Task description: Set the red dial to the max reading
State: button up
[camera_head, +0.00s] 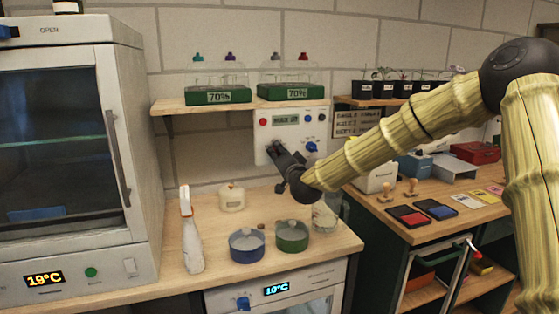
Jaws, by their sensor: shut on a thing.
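A white control panel (292,153) with a small display (286,120) is fixed to the wall below the shelf. The display text is too small to read surely. A small red round control (263,122) shows at the panel's upper left; I cannot tell whether it is a dial or a button. Blue controls sit at the upper right, and a blue dial (311,147) at the lower right. My dark gripper (273,149) is at the panel's lower left, below the red control, shut on a dial there. The fingers hide that dial, its colour and its pointer.
The shelf (175,105) above holds two green trays with domes. On the bench below stand a spray bottle (190,235), a cream jar (232,197), a blue pot (246,246) and a green pot (292,236). A glass jar is partly behind my arm. A glass-doored cabinet (140,150) stands left.

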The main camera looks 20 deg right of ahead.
jog(key=m+b, duration=0.2)
jog(key=m, duration=0.3)
jog(key=shift+d+f+h+b, duration=0.1)
jog(key=shift+h+b, duration=0.2)
jog(key=shift+h, duration=0.1)
jog(key=o, duration=1)
jog(key=shift+d+m, duration=0.15)
jog(key=shift+m, duration=0.15)
jog(key=s, duration=0.8)
jog(key=s+f, duration=0.1)
jog(key=s, duration=0.3)
jog(key=shift+a, duration=0.25)
